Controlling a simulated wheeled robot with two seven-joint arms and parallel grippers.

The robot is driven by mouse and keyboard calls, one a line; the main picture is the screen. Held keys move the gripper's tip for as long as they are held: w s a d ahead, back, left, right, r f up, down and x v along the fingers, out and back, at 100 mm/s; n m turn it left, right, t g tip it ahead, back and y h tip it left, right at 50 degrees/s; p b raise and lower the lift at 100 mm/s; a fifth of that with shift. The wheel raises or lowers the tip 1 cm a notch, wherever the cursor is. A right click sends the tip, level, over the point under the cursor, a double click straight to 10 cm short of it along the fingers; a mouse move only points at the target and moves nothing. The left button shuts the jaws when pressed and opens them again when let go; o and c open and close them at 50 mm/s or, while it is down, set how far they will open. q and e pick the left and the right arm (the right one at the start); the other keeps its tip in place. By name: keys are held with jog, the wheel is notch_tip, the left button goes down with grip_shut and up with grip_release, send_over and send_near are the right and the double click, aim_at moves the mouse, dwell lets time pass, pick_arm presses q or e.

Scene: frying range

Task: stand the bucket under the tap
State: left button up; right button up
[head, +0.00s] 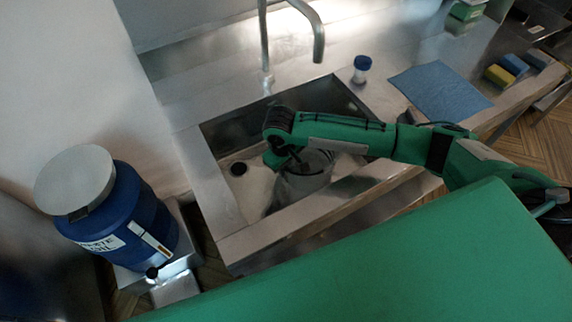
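A grey bucket (304,183) stands in the sink basin (225,133), towards its front edge. The metal tap (318,38) rises behind the basin, and its spout end hangs over the back part. My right arm reaches in from the right across the basin. My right gripper (278,160) points down at the bucket's left rim. Its fingers are dark and small, so I cannot tell whether they hold the rim. The arm hides part of the bucket's top. My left gripper is not in view.
A blue waste oil drum (118,215) stands left of the sink. Yellow (499,76) and blue (515,65) sponges are farther right. The basin's left part, with the drain (238,168), is clear.

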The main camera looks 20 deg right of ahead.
notch_tip(320, 180, up, 12)
jog(key=a+b, duration=0.1)
jog(key=shift+s, duration=0.2)
jog(key=shift+a+r, duration=0.1)
jog(key=shift+r, duration=0.05)
dwell(0.4)
